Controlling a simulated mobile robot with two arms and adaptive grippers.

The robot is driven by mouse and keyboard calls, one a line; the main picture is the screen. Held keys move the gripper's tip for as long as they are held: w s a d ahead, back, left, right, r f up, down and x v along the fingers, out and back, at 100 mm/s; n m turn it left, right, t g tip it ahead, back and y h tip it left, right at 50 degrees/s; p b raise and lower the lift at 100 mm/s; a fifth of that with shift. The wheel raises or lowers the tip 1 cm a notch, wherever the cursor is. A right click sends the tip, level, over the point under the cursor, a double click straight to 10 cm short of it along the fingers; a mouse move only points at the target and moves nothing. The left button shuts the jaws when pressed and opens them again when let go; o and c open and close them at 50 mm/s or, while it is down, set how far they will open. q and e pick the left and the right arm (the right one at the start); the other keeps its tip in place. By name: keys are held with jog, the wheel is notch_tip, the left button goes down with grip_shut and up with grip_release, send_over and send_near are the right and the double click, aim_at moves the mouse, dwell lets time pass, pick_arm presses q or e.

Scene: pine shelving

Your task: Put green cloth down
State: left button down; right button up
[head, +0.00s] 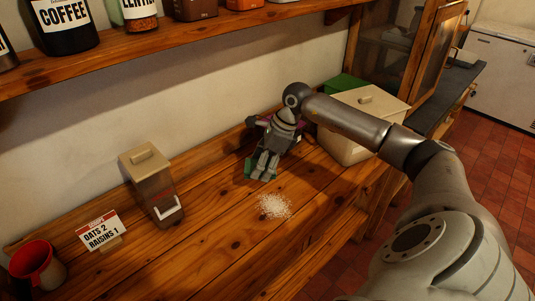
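My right gripper (264,175) reaches down over the wooden counter from the right. Its fingers are close together, with the green cloth (249,172) at their tips. My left gripper is not in view.
White grains (274,206) are spilled on the counter (225,235) in front of the gripper. A cream bin (355,125) stands right, beside a green object (345,83). A jar shelf (160,42) hangs above.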

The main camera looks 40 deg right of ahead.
dwell(0.3)
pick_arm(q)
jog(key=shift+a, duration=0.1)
pick_arm(e)
jog(key=s+a+r+n+g+h, duration=0.1)
jog(key=s+a+n+g, duration=0.2)
jog(key=s+a+n, duration=0.4)
jog(key=s+a+r+n+g+h, duration=0.2)
jog(key=s+a+n+g, duration=0.2)
jog(key=a+n, duration=1.1)
jog(key=s+n, duration=0.3)
jog(key=n, duration=0.1)
jog(key=shift+a+n+g, duration=0.15)
jog(key=shift+n+g, duration=0.15)
